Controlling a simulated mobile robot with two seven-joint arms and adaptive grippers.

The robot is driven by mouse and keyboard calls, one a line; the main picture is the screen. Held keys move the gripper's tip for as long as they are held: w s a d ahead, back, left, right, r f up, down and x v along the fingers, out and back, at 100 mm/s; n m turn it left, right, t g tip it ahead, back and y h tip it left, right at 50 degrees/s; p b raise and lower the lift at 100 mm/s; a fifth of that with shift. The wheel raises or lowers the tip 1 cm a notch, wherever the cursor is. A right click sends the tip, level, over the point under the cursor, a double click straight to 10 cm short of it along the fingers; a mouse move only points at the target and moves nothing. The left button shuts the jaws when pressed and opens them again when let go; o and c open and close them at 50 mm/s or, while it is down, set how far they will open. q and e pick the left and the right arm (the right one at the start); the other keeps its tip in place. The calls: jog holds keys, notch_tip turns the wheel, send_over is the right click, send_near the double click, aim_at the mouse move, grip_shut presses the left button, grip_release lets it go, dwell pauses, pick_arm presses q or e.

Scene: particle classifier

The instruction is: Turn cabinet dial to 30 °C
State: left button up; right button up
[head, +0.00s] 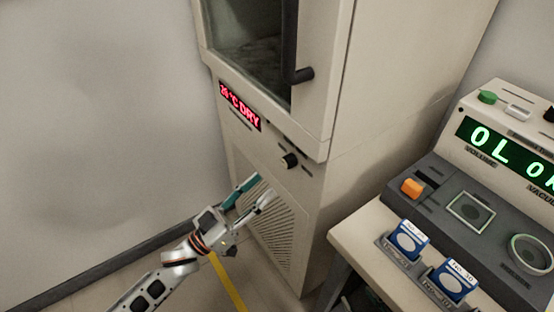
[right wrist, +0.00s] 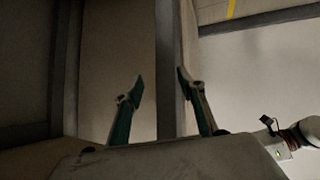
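The beige cabinet (head: 355,110) stands in the middle of the head view. Its black dial (head: 289,160) sits on the front, below the window door. A red display (head: 240,106) to the dial's upper left seems to read 20 °C DRY; the first digits are small. My left gripper (head: 264,184) is in front of the vented lower panel, below and left of the dial, apart from it in the picture. Its fingers are spread and nothing shows between them. My right gripper (right wrist: 160,77) shows only in the right wrist view, open, with a grey post behind its fingers.
A bench (head: 362,238) on the right carries a console with a green display (head: 505,150), an orange switch (head: 412,187) and blue-and-white labelled boxes (head: 408,240). A black door handle (head: 298,74) sticks out above the dial. Open floor lies left of the cabinet.

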aim_at(285, 165)
pick_arm(q)
jog(key=x, duration=0.7)
jog(key=shift+w+d+r, duration=0.15)
jog(key=shift+d+r, duration=0.1)
jog(key=c, duration=1.1)
